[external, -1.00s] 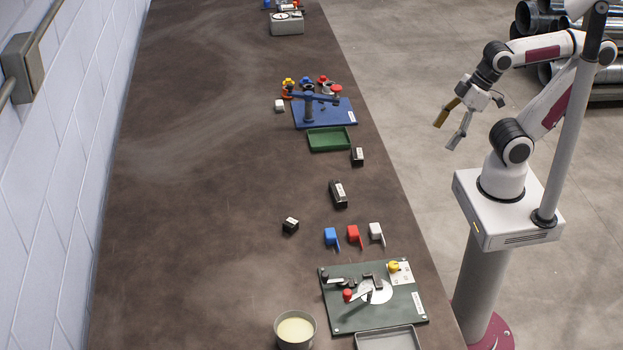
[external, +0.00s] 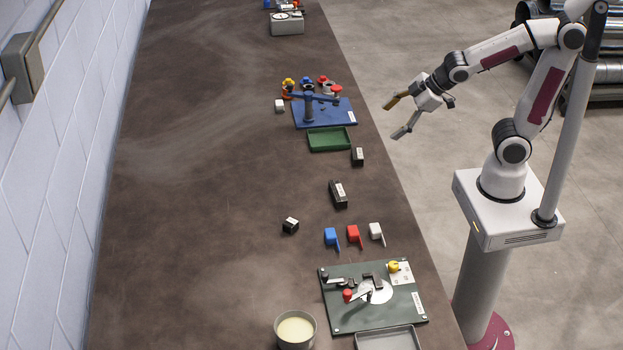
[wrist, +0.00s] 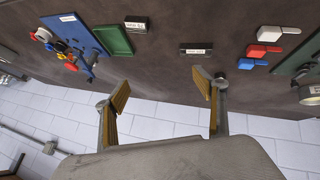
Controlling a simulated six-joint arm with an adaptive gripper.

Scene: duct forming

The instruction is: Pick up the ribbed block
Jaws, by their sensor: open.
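No ribs can be made out, so I cannot tell which block is the ribbed one. The first two also show in the wrist view, as an upper block (wrist: 136,22) and a middle block (wrist: 196,49). My gripper (external: 392,120) is open and empty, right of the bench and apart from every block. Its spread fingers (wrist: 162,85) show in the wrist view.
A blue fixture board (external: 340,114) and green tray (external: 329,139) stand beyond the blocks. Blue (external: 331,236), red (external: 354,234) and white (external: 376,230) pieces, a dark green board (external: 345,318) and a bowl (external: 295,330) are nearer. The bench's left side is clear.

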